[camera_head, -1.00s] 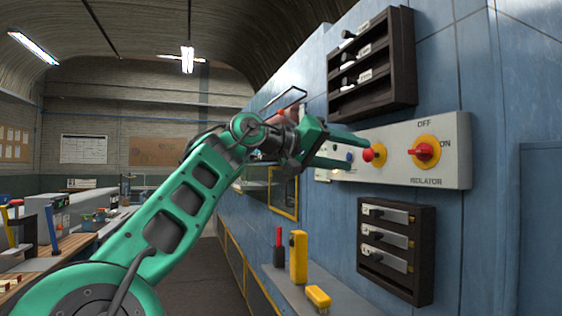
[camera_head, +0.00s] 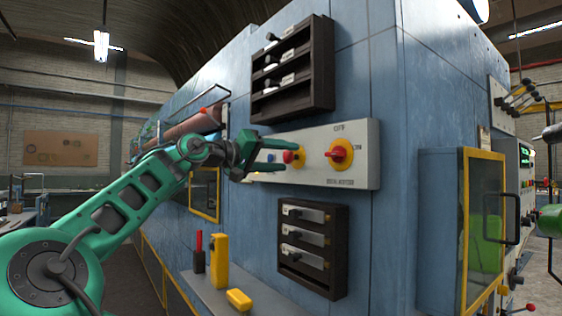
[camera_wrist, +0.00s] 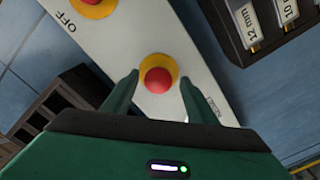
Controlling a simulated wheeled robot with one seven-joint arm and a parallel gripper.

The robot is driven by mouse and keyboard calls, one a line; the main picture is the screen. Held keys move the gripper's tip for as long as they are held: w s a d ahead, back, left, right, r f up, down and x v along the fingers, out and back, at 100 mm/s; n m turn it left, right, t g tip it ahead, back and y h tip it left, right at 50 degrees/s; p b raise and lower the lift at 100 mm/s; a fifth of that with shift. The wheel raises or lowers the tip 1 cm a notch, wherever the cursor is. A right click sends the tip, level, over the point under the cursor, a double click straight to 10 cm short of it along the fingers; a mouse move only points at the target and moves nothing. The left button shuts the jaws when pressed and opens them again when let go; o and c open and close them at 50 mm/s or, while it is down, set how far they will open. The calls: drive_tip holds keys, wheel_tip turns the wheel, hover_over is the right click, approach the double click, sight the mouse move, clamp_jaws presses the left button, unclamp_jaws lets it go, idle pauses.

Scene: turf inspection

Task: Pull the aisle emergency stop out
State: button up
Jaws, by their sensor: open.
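The emergency stop is a red mushroom button (camera_wrist: 158,80) on a yellow ring, mounted on the pale wall panel (camera_head: 365,165). It also shows in the head view (camera_head: 289,157), partly framed by my fingers. My gripper (camera_wrist: 159,79) is open and empty, with one finger on each side of the button in the wrist view. The head view shows my gripper (camera_head: 290,156) at the panel from the left. I cannot tell whether the fingers touch the button.
A red and yellow isolator knob (camera_head: 340,154) sits beside it on the same panel. Dark racks hang above (camera_head: 318,65) and below (camera_head: 312,275). A shelf holds yellow items (camera_head: 219,260). A yellow-framed cabinet (camera_head: 440,230) stands at the right.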

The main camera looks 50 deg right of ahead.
drive_tip(key=shift+x, duration=0.9)
clamp_jaws()
drive_tip(key=shift+v, duration=0.85)
drive_tip(key=shift+f, duration=0.1)
unclamp_jaws()
drive_tip(key=shift+w+a, duration=0.15)
